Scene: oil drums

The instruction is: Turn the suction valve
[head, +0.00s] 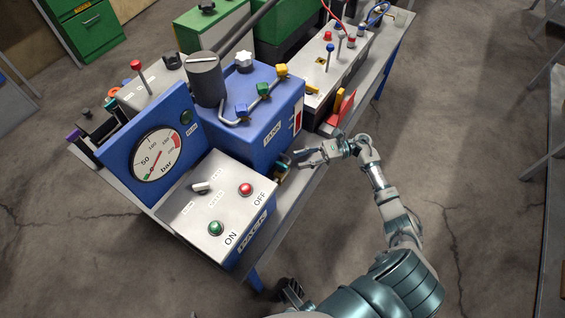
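The blue tank unit (262,112), labelled TANK, stands on the bench. A small brass and teal fitting (281,172) shows low at the tank's right side, partly hidden by the control box; I cannot tell which part is the suction valve. My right gripper (303,157) is beside the tank's lower right side, its fingers pointing left towards the fitting. The fingers look apart and empty, with no clear contact.
The control box (212,205) with ON and OFF buttons and the pressure gauge (156,153) stand left of the gripper. Red and yellow pieces (341,108) stand behind it on the bench (297,196). Open floor lies right of the bench.

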